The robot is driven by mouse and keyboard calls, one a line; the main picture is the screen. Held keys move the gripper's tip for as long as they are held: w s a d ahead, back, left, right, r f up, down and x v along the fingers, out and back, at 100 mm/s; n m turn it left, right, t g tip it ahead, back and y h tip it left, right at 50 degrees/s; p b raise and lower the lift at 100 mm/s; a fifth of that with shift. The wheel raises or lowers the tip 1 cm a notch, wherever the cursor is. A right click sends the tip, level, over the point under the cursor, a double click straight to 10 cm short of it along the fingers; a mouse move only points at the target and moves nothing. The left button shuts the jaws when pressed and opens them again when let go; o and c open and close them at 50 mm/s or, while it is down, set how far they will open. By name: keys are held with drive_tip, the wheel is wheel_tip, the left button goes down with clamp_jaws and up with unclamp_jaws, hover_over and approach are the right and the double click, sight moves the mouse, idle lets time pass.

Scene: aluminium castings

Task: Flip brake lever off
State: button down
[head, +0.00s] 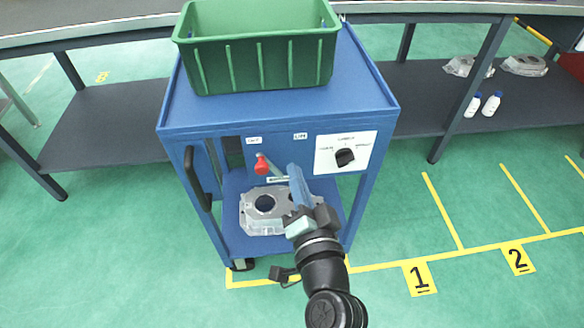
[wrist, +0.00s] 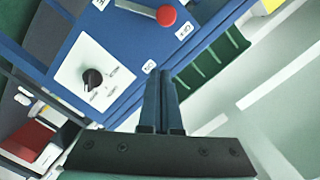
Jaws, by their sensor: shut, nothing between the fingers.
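The brake lever (head: 275,171) is on the front panel of the blue trolley (head: 280,112). Its red knob (head: 262,164) is at the left end of the rod, below the left label (head: 254,140), which seems to read OFF. The ON label (head: 300,135) is to the right. In the wrist view the red knob (wrist: 166,15) is at the top, near the label (wrist: 184,32) farther from the dial. My gripper (head: 293,168) is shut and empty, right of the knob and apart from it. Its fingers (wrist: 166,75) are together in the wrist view. They hide part of the panel.
A black rotary dial (head: 345,157) on a white plate is right of my gripper. A green crate (head: 262,62) stands on the trolley top. A metal casting (head: 262,207) lies on the lower shelf. A black handle (head: 197,178) is at the left. The floor at right is clear.

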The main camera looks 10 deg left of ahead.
drive_tip(key=v, duration=0.6)
drive_tip(key=shift+s, duration=0.5)
drive_tip(key=shift+a, duration=0.1)
